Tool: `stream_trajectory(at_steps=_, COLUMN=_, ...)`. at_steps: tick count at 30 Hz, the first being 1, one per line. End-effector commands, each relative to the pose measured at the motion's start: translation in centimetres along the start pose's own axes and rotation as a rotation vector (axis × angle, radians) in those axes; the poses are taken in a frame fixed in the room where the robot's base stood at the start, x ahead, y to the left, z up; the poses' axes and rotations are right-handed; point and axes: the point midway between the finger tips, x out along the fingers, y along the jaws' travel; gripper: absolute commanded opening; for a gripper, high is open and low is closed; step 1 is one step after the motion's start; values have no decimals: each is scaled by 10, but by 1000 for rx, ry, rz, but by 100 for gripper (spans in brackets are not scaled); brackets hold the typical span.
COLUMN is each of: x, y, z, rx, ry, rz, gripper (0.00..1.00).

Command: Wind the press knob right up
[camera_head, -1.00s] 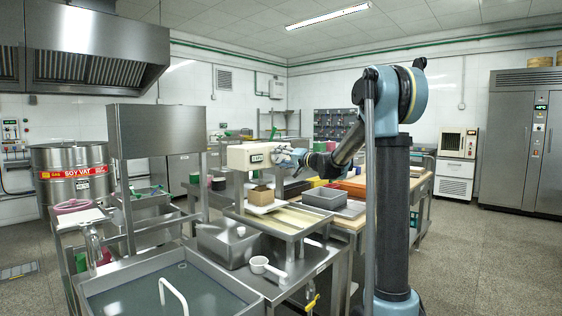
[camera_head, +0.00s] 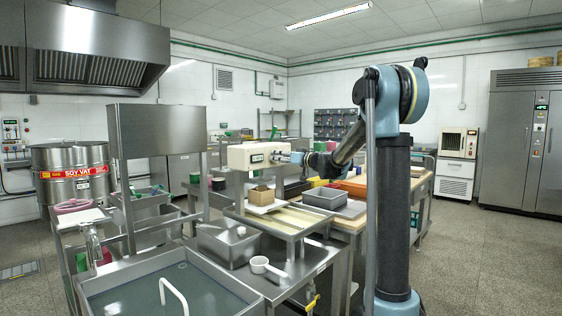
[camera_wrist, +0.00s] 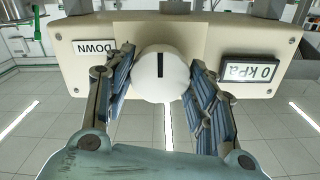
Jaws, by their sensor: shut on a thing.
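The press knob (camera_wrist: 161,75) is a round white knob with a black mark line, on the front of a cream press housing (camera_wrist: 222,38). My gripper (camera_wrist: 161,84) has its two ridged blue finger pads on either side of the knob and is shut on it. The housing carries a label reading DOWN (camera_wrist: 93,48) and a display reading 0 kPa (camera_wrist: 262,71), both upside down in the wrist view. In the head view the press housing (camera_head: 245,156) stands at mid-picture, and my gripper (camera_head: 294,157) reaches its right end. The knob is hidden there.
Below the press a small brown box (camera_head: 261,194) sits on a white plate. A grey tray (camera_head: 324,198) stands to the right. A steel sink (camera_head: 160,290) and a white scoop (camera_head: 262,266) are in front.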

Motion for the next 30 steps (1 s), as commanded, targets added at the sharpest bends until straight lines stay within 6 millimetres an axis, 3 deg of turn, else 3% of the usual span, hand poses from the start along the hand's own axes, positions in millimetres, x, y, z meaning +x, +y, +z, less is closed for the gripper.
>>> stream_trajectory(at_steps=9, x=0, y=1, z=-1, rx=-103, ry=1, rz=3, gripper=27)
stream_trajectory(at_steps=24, x=0, y=1, z=-1, rx=-120, ry=0, rz=3, gripper=27)
stream_trajectory(at_steps=25, x=0, y=1, z=-1, rx=-120, ry=0, rz=4, gripper=57)
stream_trajectory(at_steps=27, x=0, y=1, z=-1, rx=-119, ry=0, rz=3, gripper=71)
stream_trajectory(at_steps=30, x=0, y=1, z=-1, rx=-119, ry=1, rz=2, gripper=71)
